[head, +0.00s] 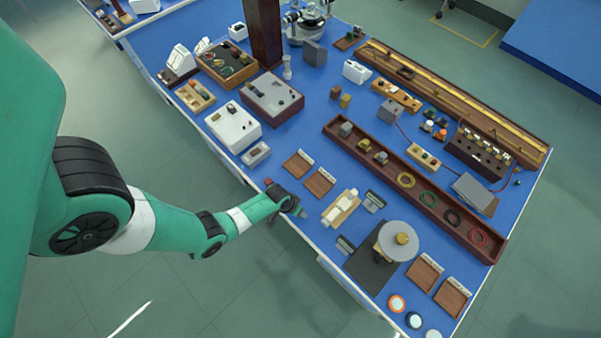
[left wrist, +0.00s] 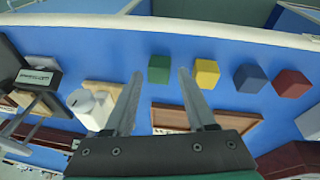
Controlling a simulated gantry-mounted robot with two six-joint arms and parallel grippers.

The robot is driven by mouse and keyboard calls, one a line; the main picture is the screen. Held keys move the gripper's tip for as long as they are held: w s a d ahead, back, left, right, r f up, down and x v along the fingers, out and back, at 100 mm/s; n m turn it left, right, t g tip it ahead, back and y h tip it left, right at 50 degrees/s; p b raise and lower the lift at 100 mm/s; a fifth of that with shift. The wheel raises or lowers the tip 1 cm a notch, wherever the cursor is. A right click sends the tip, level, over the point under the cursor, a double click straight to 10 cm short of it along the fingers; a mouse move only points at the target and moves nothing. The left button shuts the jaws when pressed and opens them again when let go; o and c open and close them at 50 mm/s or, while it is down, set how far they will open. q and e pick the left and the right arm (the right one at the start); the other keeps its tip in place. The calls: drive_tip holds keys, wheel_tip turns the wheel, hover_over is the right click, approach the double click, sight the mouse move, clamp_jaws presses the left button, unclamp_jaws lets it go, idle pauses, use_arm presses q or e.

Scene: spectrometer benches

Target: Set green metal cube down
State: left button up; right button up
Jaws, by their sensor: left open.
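A green cube (left wrist: 159,69) sits on the blue bench top in the left wrist view, near the bench edge. My left gripper (left wrist: 161,74) is open, with a fingertip on either side of the green cube in the picture. I cannot tell whether either finger touches it. In the head view my left gripper (head: 301,210) is low over the bench's near edge, and the arm largely hides the cubes there. My right gripper is not in view.
A yellow cube (left wrist: 207,73), a blue cube (left wrist: 250,78) and a red cube (left wrist: 291,83) stand in a row beside the green one. Brown wooden trays (head: 320,182) lie close by. A white part on a wooden stand (head: 341,207) is right of my gripper.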

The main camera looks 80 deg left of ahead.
use_arm(q)
drive_tip(key=shift+x, duration=0.9)
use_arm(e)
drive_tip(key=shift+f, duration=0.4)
use_arm(q)
clamp_jaws()
drive_tip(key=shift+r, duration=0.1)
